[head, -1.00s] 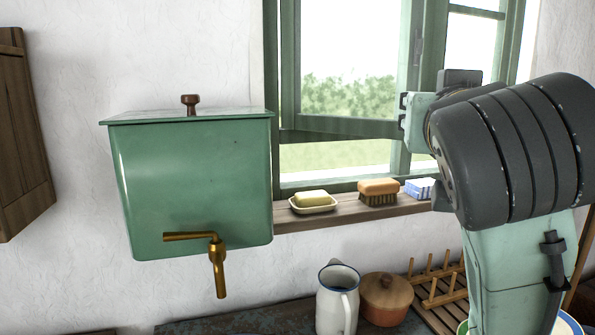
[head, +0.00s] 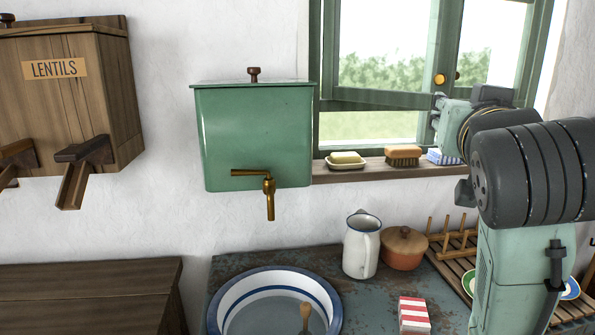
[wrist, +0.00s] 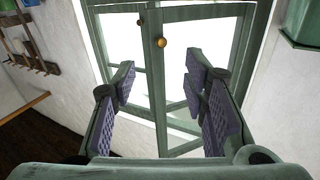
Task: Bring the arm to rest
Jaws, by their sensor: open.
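My gripper (wrist: 161,84) is open in the wrist view, its two padded fingers wide apart with nothing between them. Behind the fingers is the green window frame (wrist: 160,78) with a brass knob (wrist: 162,42). In the head view my arm is folded up at the right, in front of the window and the right part of the worktop. Its fingers cannot be made out there.
A green water tank (head: 255,140) with a brass tap hangs on the wall. A wooden lentils bin (head: 70,95) hangs at the left. The worktop (head: 385,290) holds a basin (head: 222,318), a white jug (head: 361,247), a lidded pot (head: 403,248) and a striped box (head: 413,314).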

